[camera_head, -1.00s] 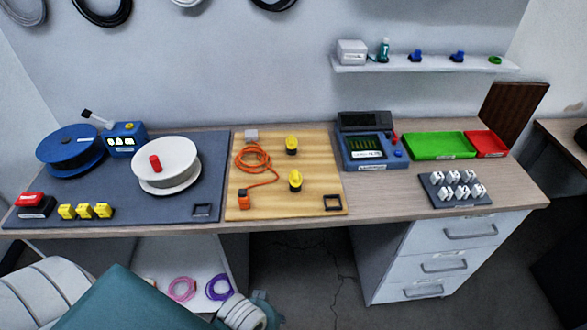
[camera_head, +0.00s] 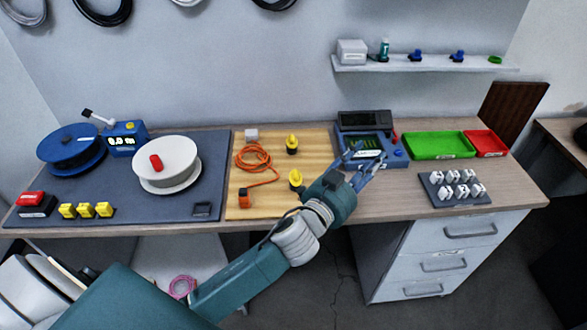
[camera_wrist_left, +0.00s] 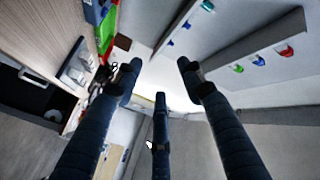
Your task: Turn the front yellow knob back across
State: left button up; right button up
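The front yellow knob (camera_head: 296,177) stands on a black base on the wooden board (camera_head: 244,203) in the head view. A second yellow knob (camera_head: 291,141) stands behind it. My left gripper (camera_head: 368,162) is to the right of the front knob, above the table in front of the blue meter, apart from both knobs. Its wrist is close beside the front knob in the picture. In the left wrist view its three fingers (camera_wrist_left: 160,85) are spread with nothing between them; no knob shows there. My right gripper is not in view.
An orange cable (camera_head: 253,157) lies left of the knobs. The blue meter (camera_head: 359,124) and green tray (camera_head: 438,145) stand behind and right of my gripper. A block of white switches (camera_head: 456,188) sits at right. The wall shelf (camera_head: 425,66) is above.

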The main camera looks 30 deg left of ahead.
pick_arm(q)
jog(key=w+d+r+m+g+h, duration=0.1)
jog(key=d+r+m+g+h, duration=0.1)
jog(key=d+r+m+h, duration=0.9)
jog(key=s+d+f+m+g+h, duration=0.1)
jog(key=s+d+m+g+h, duration=0.15)
jog(key=d+m+g, duration=0.3)
jog(key=m+g+y, duration=0.5)
jog(key=g+y, duration=0.5)
jog(key=y, duration=0.7)
send_over(294, 173)
notch_tip(294, 173, down, 10)
jog(key=f, duration=0.1)
notch_tip(294, 173, down, 9)
jog(key=p, duration=0.3)
jog(key=shift+s+r, duration=0.1)
jog(key=shift+f, duration=0.55)
